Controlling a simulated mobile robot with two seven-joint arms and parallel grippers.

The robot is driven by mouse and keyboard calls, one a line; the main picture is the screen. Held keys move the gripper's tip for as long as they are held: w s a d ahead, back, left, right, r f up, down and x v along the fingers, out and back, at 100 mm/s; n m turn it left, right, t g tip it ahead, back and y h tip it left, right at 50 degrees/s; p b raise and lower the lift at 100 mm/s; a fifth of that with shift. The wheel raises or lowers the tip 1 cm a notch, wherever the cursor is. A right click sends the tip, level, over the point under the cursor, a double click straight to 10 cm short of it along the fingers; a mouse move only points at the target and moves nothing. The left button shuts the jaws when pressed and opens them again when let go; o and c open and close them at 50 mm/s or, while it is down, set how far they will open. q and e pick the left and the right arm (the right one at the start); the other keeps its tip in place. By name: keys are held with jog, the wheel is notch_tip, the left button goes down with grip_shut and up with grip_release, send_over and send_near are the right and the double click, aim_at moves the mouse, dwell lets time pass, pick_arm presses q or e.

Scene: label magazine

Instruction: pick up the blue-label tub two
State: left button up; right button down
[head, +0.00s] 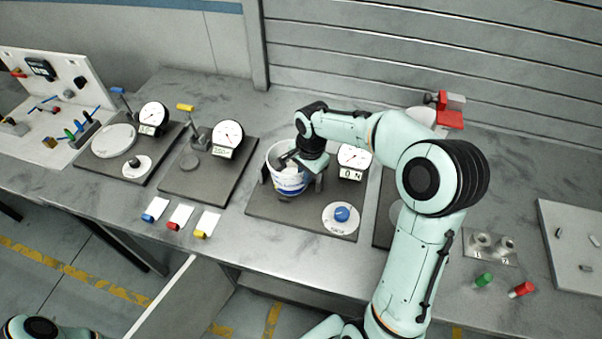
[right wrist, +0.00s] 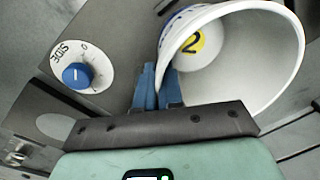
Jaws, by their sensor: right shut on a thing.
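The blue-label tub two (head: 288,184) is a white open tub with a blue band, standing at the left part of a dark station plate (head: 262,208). In the right wrist view the tub (right wrist: 285,70) lies open towards me, with a yellow disc marked 2 (right wrist: 192,44) on its inner floor. My right gripper (head: 291,158) comes in from above at the tub's rim. In the right wrist view its blue fingers (right wrist: 158,88) are closed on the tub wall. Whether the tub touches the plate is unclear. My left gripper is out of view.
A gauge (head: 354,157) and a blue knob (head: 341,214) stand right of the tub; the knob also shows in the right wrist view (right wrist: 76,75). Blue, red and yellow tagged cards (head: 180,216) lie at front left. Green (head: 484,281) and red (head: 522,289) cylinders lie right.

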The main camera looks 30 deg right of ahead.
notch_tip(320, 180, up, 20)
dwell(0.3)
jog(key=shift+f, duration=0.15)
